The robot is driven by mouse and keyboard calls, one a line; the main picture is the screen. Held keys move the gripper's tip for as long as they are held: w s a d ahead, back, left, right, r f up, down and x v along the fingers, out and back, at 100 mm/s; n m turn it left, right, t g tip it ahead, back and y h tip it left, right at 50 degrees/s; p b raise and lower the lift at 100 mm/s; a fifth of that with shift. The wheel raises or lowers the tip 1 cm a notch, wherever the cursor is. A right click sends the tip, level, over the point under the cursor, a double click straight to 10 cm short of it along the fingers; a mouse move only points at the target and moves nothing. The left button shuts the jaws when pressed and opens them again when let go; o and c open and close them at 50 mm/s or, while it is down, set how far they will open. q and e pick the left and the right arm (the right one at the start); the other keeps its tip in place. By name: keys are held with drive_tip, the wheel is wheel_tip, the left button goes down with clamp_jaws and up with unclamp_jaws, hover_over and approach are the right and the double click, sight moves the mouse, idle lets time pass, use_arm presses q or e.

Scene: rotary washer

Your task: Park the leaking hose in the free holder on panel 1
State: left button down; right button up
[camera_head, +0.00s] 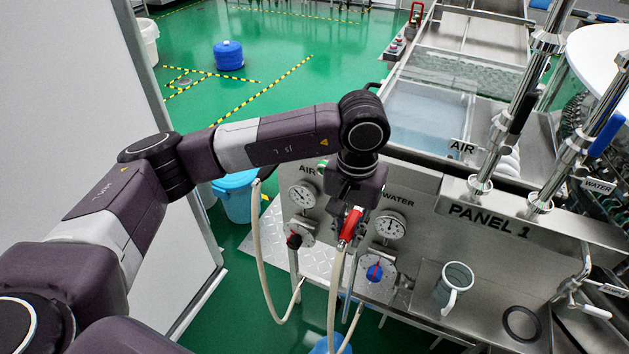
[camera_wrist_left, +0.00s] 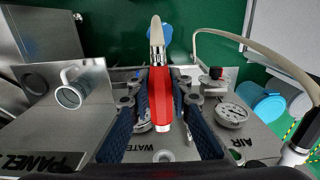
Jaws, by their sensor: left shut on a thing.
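My left gripper (camera_head: 350,212) is shut on the red handle of a hose (camera_head: 352,226) in front of panel 1's steel gauge face (camera_head: 318,235). In the left wrist view, the gripper's blue finger pads (camera_wrist_left: 163,128) stand on both sides of the red handle (camera_wrist_left: 160,95). The pale hose hangs down from the handle. A round opening (camera_wrist_left: 165,156) shows by the WATER label in the wrist view; I cannot tell whether it is the free holder. In the head view my wrist covers that area. A second pale hose with a dark end (camera_head: 266,172) hangs at the AIR side.
An AIR gauge (camera_head: 303,194), a WATER gauge (camera_head: 390,225) and a blue valve knob (camera_head: 374,272) are close to the gripper. A light blue bucket (camera_head: 238,200) stands at left.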

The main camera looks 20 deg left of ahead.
sight(358, 211)
use_arm(q)
drive_tip(key=shift+w+d+b, duration=0.15)
drive_tip(key=shift+w+b, duration=1.2)
drive_tip(key=shift+w, duration=1.55)
drive_tip(key=shift+b, duration=0.45)
drive_tip(key=shift+b, duration=0.55)
drive_tip(key=shift+w, duration=0.7)
drive_tip(key=c, duration=1.7)
unclamp_jaws()
